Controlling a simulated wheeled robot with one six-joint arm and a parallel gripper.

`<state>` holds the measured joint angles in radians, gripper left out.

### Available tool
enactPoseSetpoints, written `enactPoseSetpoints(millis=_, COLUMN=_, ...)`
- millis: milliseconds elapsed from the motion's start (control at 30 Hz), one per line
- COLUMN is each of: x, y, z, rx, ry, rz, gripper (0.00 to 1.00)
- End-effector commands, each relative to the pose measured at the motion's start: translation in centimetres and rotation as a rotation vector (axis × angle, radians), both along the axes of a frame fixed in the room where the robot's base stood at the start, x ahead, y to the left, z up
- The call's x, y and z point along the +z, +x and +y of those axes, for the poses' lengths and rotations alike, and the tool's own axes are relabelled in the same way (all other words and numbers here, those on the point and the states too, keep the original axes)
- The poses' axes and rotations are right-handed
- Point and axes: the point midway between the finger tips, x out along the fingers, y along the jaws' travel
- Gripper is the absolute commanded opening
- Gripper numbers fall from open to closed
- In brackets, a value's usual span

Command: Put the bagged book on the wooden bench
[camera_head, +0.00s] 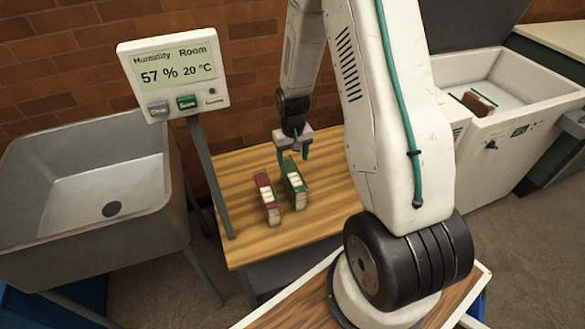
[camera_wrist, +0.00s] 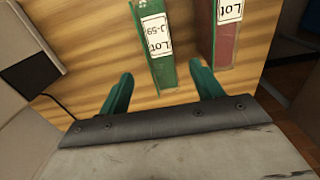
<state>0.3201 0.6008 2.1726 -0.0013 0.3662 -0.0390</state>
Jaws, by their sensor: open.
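A green book (camera_head: 293,183) and a red book (camera_head: 267,198) stand side by side on the wooden bench (camera_head: 234,170), with a narrow gap between them. In the wrist view the green book (camera_wrist: 160,75) carries a white label with "Lot" and "J-59", and the red book (camera_wrist: 226,48) has a "Lot" label. My gripper (camera_head: 293,152) is open at the far end of the green book. Its fingers (camera_wrist: 163,85) lie on either side of the green book's near end in the wrist view, with gaps. I cannot tell which book is bagged.
A white open chest (camera_head: 452,135) at the right holds a brown-and-green book (camera_head: 479,103). A grey sink (camera_head: 95,190) stands at the left. A humidity display (camera_head: 175,75) on a post rises by the bench's left edge. The bench's front left is clear.

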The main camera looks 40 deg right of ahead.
Motion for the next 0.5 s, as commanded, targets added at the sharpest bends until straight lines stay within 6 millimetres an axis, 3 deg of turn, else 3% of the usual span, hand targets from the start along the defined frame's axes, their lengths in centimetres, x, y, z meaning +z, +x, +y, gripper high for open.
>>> enactPoseSetpoints(millis=333, x=4.7, y=-0.1, z=0.7, rx=0.011, ry=-0.002, rz=-0.008, gripper=0.65)
enactPoseSetpoints(millis=500, x=11.6, y=-1.3, z=3.1, rx=0.05, ry=-0.008, rz=-0.029, gripper=0.65)
